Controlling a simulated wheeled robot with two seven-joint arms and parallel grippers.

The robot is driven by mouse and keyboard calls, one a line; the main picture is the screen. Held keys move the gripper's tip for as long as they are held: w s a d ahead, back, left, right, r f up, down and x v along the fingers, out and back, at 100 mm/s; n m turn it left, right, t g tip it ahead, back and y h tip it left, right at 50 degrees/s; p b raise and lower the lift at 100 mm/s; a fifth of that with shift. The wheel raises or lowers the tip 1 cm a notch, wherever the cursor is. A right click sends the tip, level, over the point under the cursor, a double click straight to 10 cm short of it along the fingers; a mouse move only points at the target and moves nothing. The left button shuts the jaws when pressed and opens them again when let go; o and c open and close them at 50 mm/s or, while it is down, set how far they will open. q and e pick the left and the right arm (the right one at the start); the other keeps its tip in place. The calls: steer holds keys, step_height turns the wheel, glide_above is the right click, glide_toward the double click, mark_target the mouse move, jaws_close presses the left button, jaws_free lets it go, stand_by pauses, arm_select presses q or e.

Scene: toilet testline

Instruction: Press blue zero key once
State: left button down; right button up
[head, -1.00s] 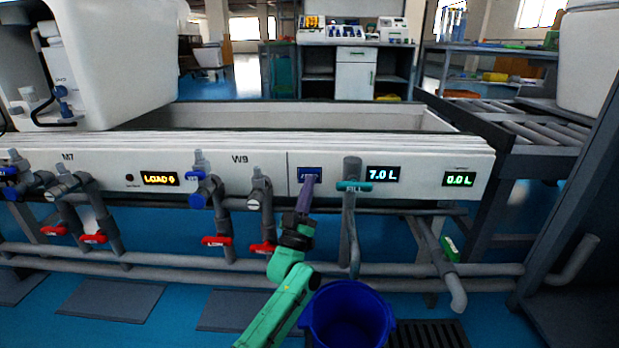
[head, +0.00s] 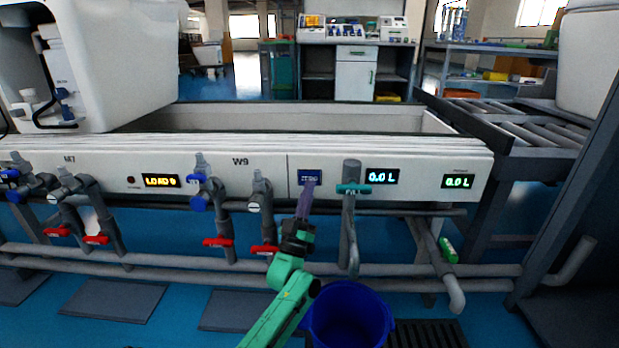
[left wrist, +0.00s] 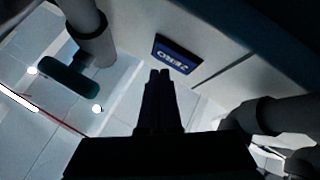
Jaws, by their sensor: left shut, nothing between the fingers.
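The blue zero key (head: 310,177) is on the white front panel, left of the fill tap. In the left wrist view the shut fingers (left wrist: 160,74) end short of the key, with a gap between. The display (head: 382,176) right of the key reads 0.0 L. My right gripper is not in view.
The teal-handled fill tap (head: 353,190) stands just right of the key, above a blue bucket (head: 348,318). Grey valves with red handles (head: 264,250) are to the left. A second display (head: 457,181) reads 0.0 L. Grey pipes run below the panel.

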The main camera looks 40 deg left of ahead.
arm_select(q)
steer(key=s+d+p, duration=0.1)
steer(key=s+p, duration=0.1)
steer(key=s+d+p, duration=0.1)
steer(key=s+d, duration=0.1)
steer(key=shift+p, duration=0.35)
stand_by(0.8)
